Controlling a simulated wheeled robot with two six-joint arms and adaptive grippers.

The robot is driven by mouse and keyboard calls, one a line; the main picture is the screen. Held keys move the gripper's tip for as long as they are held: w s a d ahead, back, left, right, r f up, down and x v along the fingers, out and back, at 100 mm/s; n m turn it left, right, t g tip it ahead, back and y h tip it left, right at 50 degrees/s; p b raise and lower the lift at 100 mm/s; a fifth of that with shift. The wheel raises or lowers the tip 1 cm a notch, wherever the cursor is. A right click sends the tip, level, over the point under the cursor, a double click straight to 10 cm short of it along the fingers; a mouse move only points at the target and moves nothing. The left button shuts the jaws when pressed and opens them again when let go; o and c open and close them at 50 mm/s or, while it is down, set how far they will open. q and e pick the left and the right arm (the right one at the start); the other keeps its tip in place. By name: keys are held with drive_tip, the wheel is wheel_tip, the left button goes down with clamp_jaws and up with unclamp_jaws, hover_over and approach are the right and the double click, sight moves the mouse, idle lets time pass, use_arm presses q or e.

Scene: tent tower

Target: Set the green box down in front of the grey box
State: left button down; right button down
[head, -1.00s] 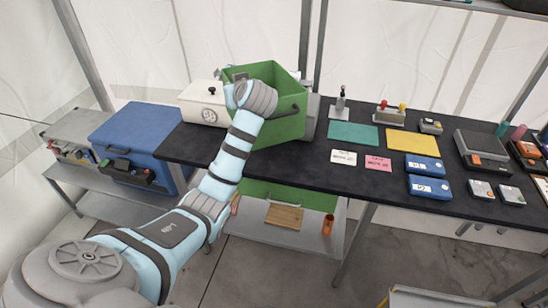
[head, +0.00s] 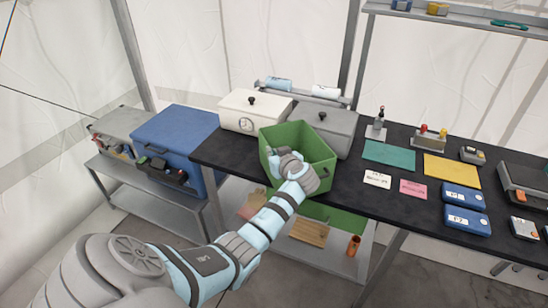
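The green box (head: 312,142) is open-topped and looks empty. It is upright in front of the grey lidded box (head: 342,128) on the dark table, near the table's front edge. I cannot tell whether its bottom touches the tabletop. My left gripper (head: 277,157) is at the box's left side and appears shut on it there; the wrist hides the fingertips and part of the near wall. A dark handle shows on the box's right side. My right gripper is not in view.
A white lidded box (head: 254,111) stands left of the grey box. A green mat (head: 388,155), white card (head: 377,179), pink card (head: 413,189) and blue cases (head: 463,197) lie to the right. A blue cooler (head: 175,140) stands left.

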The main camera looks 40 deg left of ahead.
use_arm(q)
drive_tip(key=shift+f, duration=0.7)
drive_tip(key=c, duration=1.8)
unclamp_jaws()
drive_tip(key=shift+s+d, duration=0.1)
drive_tip(key=v, duration=1.1)
drive_tip(key=shift+s+d+r, duration=0.15)
drive_tip(key=shift+s+d, duration=0.1)
drive_tip(key=shift+d, duration=0.05)
